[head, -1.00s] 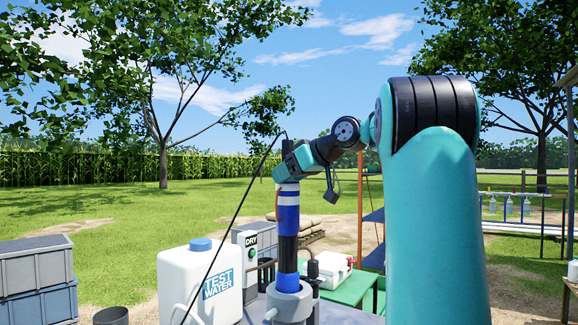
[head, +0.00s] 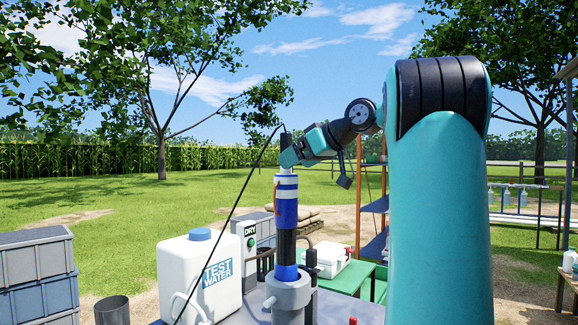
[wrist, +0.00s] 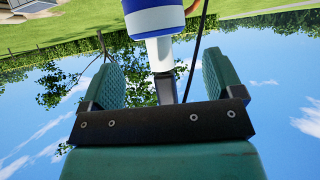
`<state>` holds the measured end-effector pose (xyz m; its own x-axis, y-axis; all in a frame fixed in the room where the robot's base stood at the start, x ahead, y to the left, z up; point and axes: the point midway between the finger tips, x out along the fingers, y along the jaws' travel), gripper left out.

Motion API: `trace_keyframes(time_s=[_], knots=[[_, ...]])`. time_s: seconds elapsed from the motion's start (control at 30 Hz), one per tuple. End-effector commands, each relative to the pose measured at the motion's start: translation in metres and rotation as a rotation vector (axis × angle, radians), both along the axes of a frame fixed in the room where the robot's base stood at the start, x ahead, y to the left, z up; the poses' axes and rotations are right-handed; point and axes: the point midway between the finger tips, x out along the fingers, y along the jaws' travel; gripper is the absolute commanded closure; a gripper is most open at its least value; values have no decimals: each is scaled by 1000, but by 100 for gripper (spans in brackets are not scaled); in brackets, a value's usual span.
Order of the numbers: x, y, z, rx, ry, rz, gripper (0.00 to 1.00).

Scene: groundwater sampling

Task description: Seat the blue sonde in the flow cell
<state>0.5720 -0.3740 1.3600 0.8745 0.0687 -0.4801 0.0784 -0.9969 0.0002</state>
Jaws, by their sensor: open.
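The blue sonde (head: 286,213), banded blue, white and black, stands upright with its lower end at the mouth of the grey flow cell (head: 288,299). A blue band shows just above the cell's rim; how deep the end sits inside is hidden. My gripper (head: 287,160) is at the sonde's top, with the white cap showing below it. In the wrist view, my gripper's two green fingers (wrist: 164,68) are spread apart, with a clear gap on each side of the sonde's white neck (wrist: 160,54).
A thin black cable (head: 231,205) slants down past the jug. A green table (head: 350,280) with a white case is behind right.

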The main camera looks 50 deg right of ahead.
Motion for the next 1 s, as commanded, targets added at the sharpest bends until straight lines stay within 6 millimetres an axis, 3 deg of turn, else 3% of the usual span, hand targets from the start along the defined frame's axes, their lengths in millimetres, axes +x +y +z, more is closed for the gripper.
trace_keyframes(time_s=[0.2,0.4,0.87,1.0], knots=[[-52,-6,30,-3,1,-9,14],[-64,-6,42,3,1,-3,14],[-73,-6,40,0,0,-1,14],[-60,8,35,17,11,24,14]])
